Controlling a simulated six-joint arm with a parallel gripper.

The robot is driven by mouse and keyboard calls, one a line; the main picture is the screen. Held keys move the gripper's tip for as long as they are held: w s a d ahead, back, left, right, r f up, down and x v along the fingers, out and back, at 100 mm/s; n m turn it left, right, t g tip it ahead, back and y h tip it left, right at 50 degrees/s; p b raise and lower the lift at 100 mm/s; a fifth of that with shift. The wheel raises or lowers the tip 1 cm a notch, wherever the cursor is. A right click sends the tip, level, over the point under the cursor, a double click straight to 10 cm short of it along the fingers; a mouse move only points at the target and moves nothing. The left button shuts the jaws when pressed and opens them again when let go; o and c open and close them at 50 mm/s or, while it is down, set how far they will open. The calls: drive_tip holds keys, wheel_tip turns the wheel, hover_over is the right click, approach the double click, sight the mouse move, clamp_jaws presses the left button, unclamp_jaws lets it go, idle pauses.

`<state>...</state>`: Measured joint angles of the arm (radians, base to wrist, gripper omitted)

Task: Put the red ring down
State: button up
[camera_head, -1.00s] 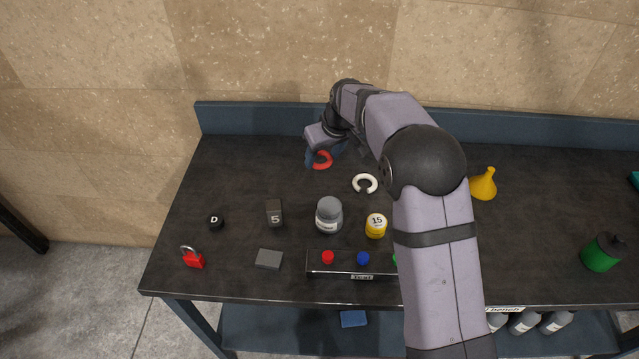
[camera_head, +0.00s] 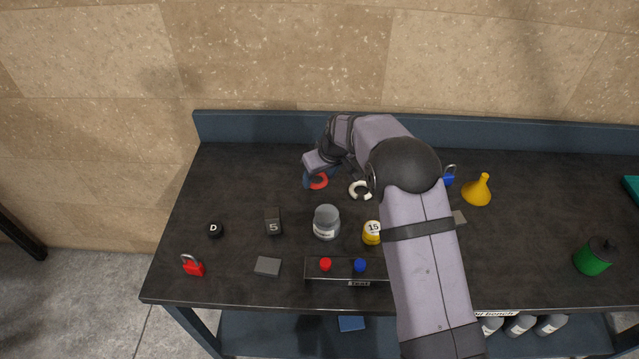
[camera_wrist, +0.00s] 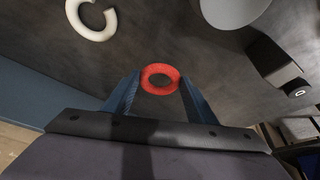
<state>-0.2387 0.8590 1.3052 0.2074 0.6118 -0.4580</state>
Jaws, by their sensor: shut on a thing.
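The red ring (camera_head: 318,181) is at the back left part of the dark bench top (camera_head: 245,185). In the wrist view the red ring (camera_wrist: 160,68) sits between the two blue fingertips of my gripper (camera_wrist: 158,86). My gripper (camera_head: 312,182) is shut on it; in the head view the fingers are partly hidden by my wrist. The ring is at or just above the bench surface; I cannot tell whether it touches.
A white open ring (camera_head: 359,190) lies right of the red ring. The bench left of the gripper is clear.

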sight(321, 184)
drive_tip(key=shift+f+p, duration=0.7)
drive_tip(key=shift+f, duration=1.15)
drive_tip(key=shift+f, duration=0.2)
drive_tip(key=o, duration=1)
drive_tip(key=shift+o, duration=0.2)
drive_tip(key=shift+r, duration=0.1)
drive_tip(key=shift+r, duration=0.2)
drive_tip(key=b+v, duration=0.3)
drive_tip(key=v, duration=0.9)
drive_tip(key=shift+s+f, duration=0.1)
